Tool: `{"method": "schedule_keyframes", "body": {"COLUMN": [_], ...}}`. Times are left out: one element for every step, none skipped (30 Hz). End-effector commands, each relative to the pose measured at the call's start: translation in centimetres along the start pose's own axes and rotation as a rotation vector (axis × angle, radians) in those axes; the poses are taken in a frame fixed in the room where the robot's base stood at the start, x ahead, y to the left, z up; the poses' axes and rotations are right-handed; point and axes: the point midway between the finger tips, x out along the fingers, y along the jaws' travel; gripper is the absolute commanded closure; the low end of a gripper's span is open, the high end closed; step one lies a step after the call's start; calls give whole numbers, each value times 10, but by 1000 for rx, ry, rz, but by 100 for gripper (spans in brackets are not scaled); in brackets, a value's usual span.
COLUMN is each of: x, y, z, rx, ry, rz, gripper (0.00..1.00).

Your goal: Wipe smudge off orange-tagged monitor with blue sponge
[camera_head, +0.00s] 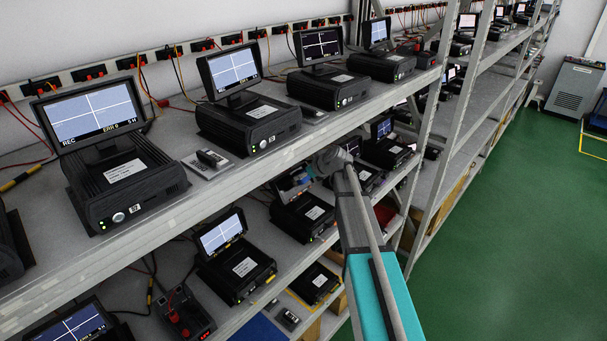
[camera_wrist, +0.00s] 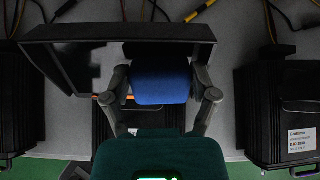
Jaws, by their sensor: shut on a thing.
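In the wrist view, my gripper (camera_wrist: 162,92) is shut on the blue sponge (camera_wrist: 160,83), one finger on each side. A dark monitor (camera_wrist: 120,32) spans the top left, its edge right by the sponge; I cannot tell if they touch. A thin orange strip (camera_wrist: 131,97) shows beside the left finger, partly hidden; it may be the orange tag. No smudge can be made out. In the head view, my arm reaches over to the lower shelf, and my gripper is mostly hidden behind the upper shelf edge and the arm.
Another black unit (camera_wrist: 285,115) with a white label stands at right in the wrist view. In the head view, monitors on black units line the upper shelf (camera_head: 215,180). A rack upright (camera_head: 425,150) stands right of my arm. Open green floor (camera_head: 500,220) lies at right.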

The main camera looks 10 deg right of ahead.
Motion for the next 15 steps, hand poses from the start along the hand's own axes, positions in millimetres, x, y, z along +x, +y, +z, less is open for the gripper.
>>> {"method": "schedule_keyframes", "body": {"x": [0, 0, 0, 0, 0, 0, 0, -1, -1, -1, -1, -1, -1, -1, -1], "y": [0, 1, 1, 2, 3, 5, 7, 8, 11, 13, 15, 17, 19, 21, 24], "z": [0, 0, 0, 0, 0, 0, 0, 0, 0, 0, 1, 1, 1, 1, 1], "rx": [0, 0, 0, 0, 0, 0, 0, -1, -1, -1, -1, -1, -1, 0, 0], "ry": [0, 0, 0, 0, 0, 0, 0, 0, 0, 0, 0, 0, 0, 0, 0], "rz": [0, 0, 0, 0, 1, 1, 1, 1, 1, 1, 1, 1, 1, 1, 1], "gripper": [63, 63, 63, 63, 63, 63, 63, 63, 63, 63, 63, 63, 63, 63, 63]}}
